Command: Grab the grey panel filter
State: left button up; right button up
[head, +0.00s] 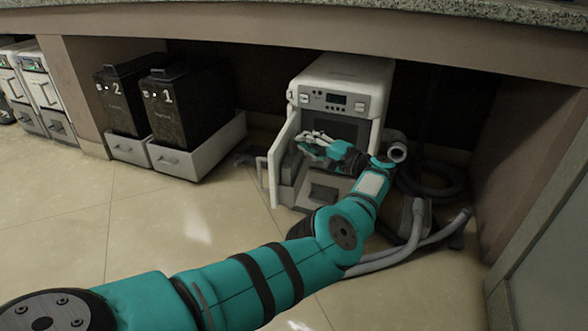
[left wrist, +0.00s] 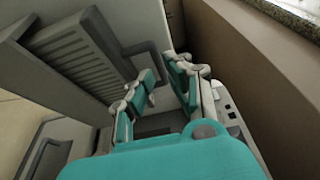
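A white machine (head: 345,82) stands under the counter with its front door (head: 285,150) swung open to the left. My left gripper (head: 313,143) is at the machine's open front, beside the door. In the left wrist view its two teal-and-grey fingers (left wrist: 161,86) are apart, with nothing between them. A grey slatted panel (left wrist: 78,52) shows left of the fingers in that view, apart from them. I cannot tell whether it is the grey panel filter or part of the door. In the head view my gripper and arm hide much of the opening. My right gripper is not in view.
A grey drawer front (head: 323,193) sits low on the machine. Grey hoses (head: 425,225) lie to its right, near the side wall (head: 525,165). Black bins marked 1 (head: 190,105) and 2 (head: 125,100) stand left. The counter (head: 330,25) overhangs; the tiled floor in front is clear.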

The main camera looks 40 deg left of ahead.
pick_arm(q)
jog(key=shift+w+a+f+b, duration=0.1)
jog(key=shift+a+f+b, duration=0.1)
jog(key=shift+a, duration=0.4)
jog(key=shift+a+f+b, duration=0.1)
jog(key=shift+a+b, duration=0.05)
jog(key=shift+a, duration=0.4)
jog(key=shift+a+r, duration=0.2)
grip_shut()
